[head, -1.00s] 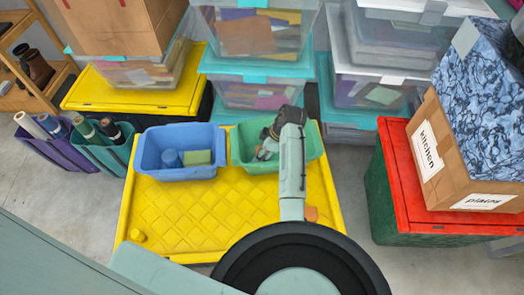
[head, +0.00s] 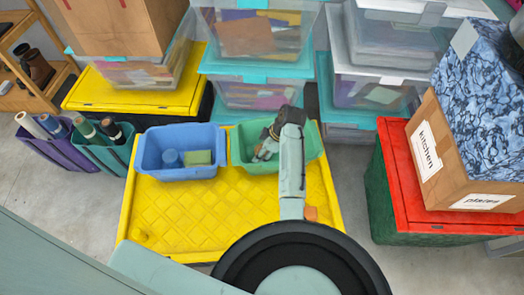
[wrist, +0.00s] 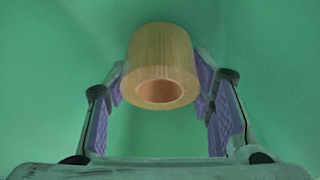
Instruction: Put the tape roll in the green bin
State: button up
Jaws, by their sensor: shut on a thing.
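The tape roll (wrist: 160,50), pale yellow with a tan core, sits between the two purple-padded fingers of my gripper (wrist: 160,82) in the wrist view. My gripper is shut on it. Green surface fills the background there. In the head view my gripper (head: 264,151) points down into the green bin (head: 311,146), within its rim. The arm hides part of the bin, and the tape roll cannot be made out in that view. I cannot tell whether the roll touches the bin floor.
A blue bin (head: 178,175) with a blue cylinder (head: 171,158) and a yellow-green block (head: 198,157) stands left of the green bin. Both are on a yellow lid (head: 200,220). Clear boxes (head: 262,65) are stacked behind. A small orange thing (head: 311,213) shows beside my arm.

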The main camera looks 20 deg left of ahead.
jog(key=shift+f+b, duration=0.4)
jog(key=shift+f, duration=0.25)
dwell(0.8)
jog(key=o, duration=1.4)
jog(key=shift+r, duration=0.1)
jog(key=shift+r+p, duration=3.85)
jog(key=shift+r, duration=0.6)
jog(key=v, duration=1.2)
